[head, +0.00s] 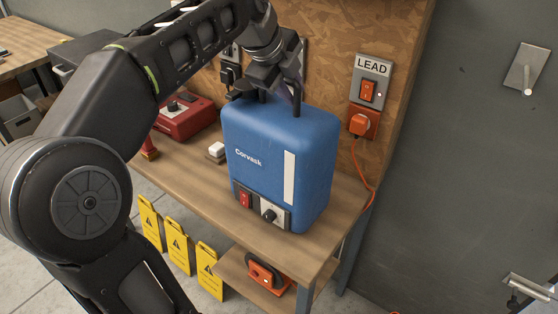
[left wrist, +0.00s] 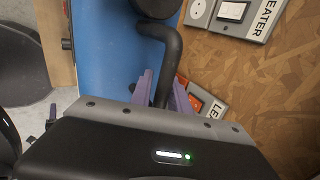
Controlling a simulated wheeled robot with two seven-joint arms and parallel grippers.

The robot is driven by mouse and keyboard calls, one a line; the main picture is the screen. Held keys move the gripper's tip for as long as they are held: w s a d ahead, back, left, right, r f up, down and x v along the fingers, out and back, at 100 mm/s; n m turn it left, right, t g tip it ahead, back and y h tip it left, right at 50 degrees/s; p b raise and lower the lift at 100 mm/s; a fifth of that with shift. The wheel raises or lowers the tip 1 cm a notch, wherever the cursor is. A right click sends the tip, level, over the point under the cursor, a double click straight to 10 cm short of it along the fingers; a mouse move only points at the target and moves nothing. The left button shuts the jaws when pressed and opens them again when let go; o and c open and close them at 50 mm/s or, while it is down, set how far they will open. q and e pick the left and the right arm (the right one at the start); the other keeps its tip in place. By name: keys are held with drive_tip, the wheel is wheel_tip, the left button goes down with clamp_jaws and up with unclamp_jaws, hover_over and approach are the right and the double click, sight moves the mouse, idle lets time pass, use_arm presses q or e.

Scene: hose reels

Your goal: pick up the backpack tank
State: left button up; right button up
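The blue backpack tank (head: 262,172), marked "Corvask", stands upright on the wooden bench. It has a white strip, a red switch and a dark knob on its front. My left gripper (head: 282,88) is over its top, reaching down from the left. In the left wrist view the tank's blue side (left wrist: 103,50) and its black bar handle (left wrist: 168,62) show. The handle passes between my purple-padded left fingers (left wrist: 164,92), which look close against it on both sides. The tank's far side is hidden. My right gripper is out of view.
Yellow signs (head: 178,248) stand below. A "LEAD" switch (head: 368,90) with an orange plug (head: 360,124) is on the panel behind, its cable running down on the right.

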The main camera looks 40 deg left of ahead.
use_arm(q)
clamp_jaws()
idle(0.9)
drive_tip(key=shift+w+r, duration=0.1)
drive_tip(key=shift+r, duration=0.05)
